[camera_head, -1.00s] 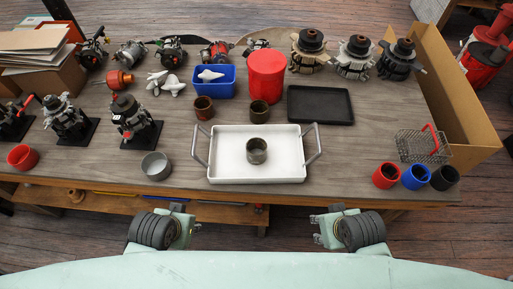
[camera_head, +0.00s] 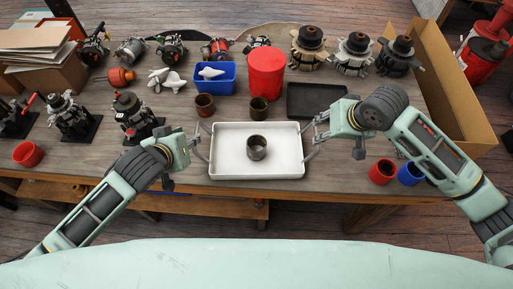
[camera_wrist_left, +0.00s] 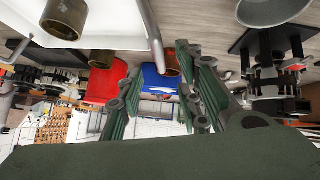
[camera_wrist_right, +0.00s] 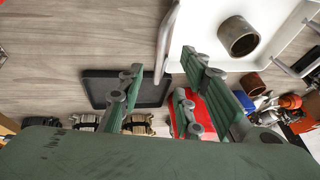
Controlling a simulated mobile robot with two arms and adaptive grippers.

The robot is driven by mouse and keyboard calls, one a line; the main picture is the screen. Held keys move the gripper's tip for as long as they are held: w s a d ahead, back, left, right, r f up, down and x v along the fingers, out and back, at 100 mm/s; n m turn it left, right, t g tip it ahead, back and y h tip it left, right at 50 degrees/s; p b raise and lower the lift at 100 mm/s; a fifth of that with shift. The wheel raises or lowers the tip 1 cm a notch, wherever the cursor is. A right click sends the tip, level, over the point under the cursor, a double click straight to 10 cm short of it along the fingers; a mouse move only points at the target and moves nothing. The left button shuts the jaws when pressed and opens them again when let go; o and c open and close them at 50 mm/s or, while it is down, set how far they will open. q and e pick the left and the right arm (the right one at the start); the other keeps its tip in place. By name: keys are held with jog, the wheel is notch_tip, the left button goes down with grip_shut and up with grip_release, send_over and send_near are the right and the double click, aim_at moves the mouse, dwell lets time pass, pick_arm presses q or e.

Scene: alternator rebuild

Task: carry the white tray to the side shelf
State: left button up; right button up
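The white tray (camera_head: 225,168) lies flat near the front edge of the workbench, with a grey metal bar handle on each short side. A worn metal cylinder (camera_head: 257,148) stands inside it, near the middle. My left gripper (camera_head: 197,143) is at the left handle; in the left wrist view its fingers (camera_wrist_left: 163,95) are spread, with the handle bar (camera_wrist_left: 151,30) ahead in the gap. My right gripper (camera_head: 316,128) is at the right handle; in the right wrist view its fingers (camera_wrist_right: 163,95) are spread, with the handle (camera_wrist_right: 164,45) ahead between them. No side shelf is identifiable.
A black tray (camera_head: 300,100) lies behind my right gripper. A red canister (camera_head: 266,75), blue bin (camera_head: 214,88) and two brown cylinders stand behind the white tray. Red (camera_head: 382,172) and blue cups stand front right. A cardboard box (camera_head: 455,90) is at the right end.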

aim_at(196, 132)
jog(key=shift+r, duration=0.1)
